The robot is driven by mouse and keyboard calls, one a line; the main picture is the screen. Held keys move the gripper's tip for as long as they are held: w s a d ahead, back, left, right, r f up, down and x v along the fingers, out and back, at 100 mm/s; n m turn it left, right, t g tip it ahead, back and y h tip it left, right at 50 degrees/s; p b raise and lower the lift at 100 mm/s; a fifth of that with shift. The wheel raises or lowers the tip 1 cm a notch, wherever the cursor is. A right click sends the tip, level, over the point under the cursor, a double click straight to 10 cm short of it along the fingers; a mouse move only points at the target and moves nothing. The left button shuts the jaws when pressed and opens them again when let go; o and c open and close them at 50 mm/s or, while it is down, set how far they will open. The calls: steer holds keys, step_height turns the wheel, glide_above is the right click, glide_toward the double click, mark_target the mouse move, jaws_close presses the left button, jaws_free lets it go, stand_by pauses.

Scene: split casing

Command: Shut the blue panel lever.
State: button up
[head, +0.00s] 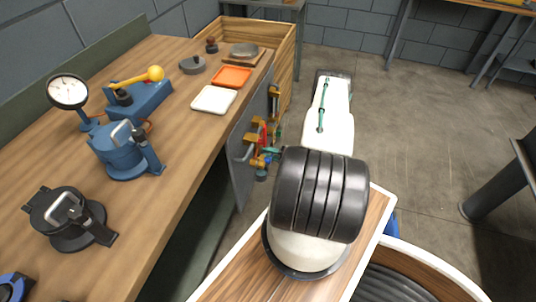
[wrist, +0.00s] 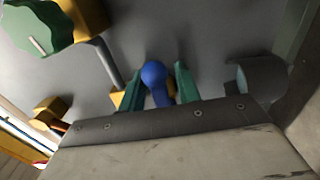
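The blue lever (wrist: 155,78) shows in the wrist view as a rounded blue handle in front of a grey panel (wrist: 205,40). My gripper (wrist: 157,84) has its two green fingers on either side of the handle. The fingers stand apart, with a narrow gap visible beside the handle, so it looks open around the lever and not clamped. The lever's lower part and pivot are hidden by the gripper body. In the head view the grey panel (head: 241,178) hangs at the workbench's end, and my arm hides much of the area near the lever.
A green handle (wrist: 38,25) with a yellow mount is at the wrist view's upper left, and a grey curved part (wrist: 258,78) is at the right. The workbench (head: 150,215) carries a dial gauge (head: 68,91), blue fixtures and trays. Open floor (head: 410,130) lies right of my arm.

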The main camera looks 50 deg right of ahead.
steer(key=v, duration=0.7)
steer(key=shift+s, duration=0.35)
steer(key=shift+d, duration=0.1)
stand_by(0.4)
